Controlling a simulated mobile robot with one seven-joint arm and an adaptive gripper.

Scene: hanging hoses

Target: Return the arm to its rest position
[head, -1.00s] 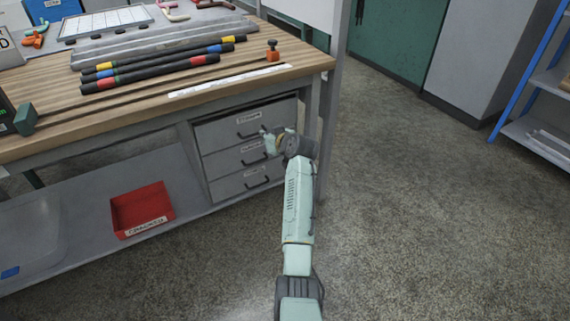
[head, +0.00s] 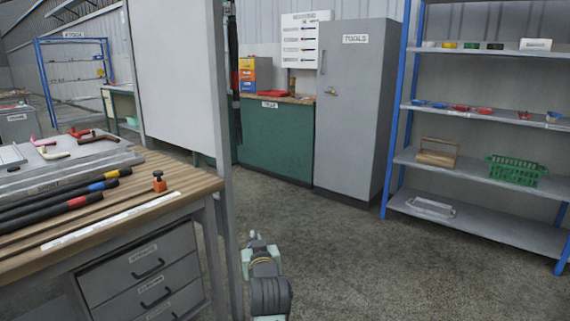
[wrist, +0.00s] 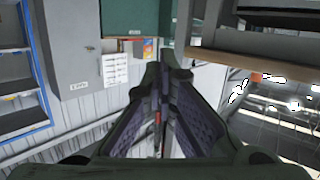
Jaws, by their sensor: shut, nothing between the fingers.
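My arm (head: 268,290) shows low in the middle of the head view, just right of the workbench's front right leg. It is clear of the bench. In the wrist view my gripper (wrist: 168,72) has its two fingers together, with nothing held between them. The wrist picture appears upside down, with the grey tool cabinet (wrist: 70,45) and a wall behind the fingers. The fingertips cannot be made out clearly in the head view.
The wooden workbench (head: 190,185) with drawers (head: 150,280) stands at left, bearing dark hoses (head: 70,203) with coloured bands. A grey panel (head: 180,75) rises at its end. Blue-posted shelves (head: 480,165) stand at right. The floor (head: 370,265) between is clear.

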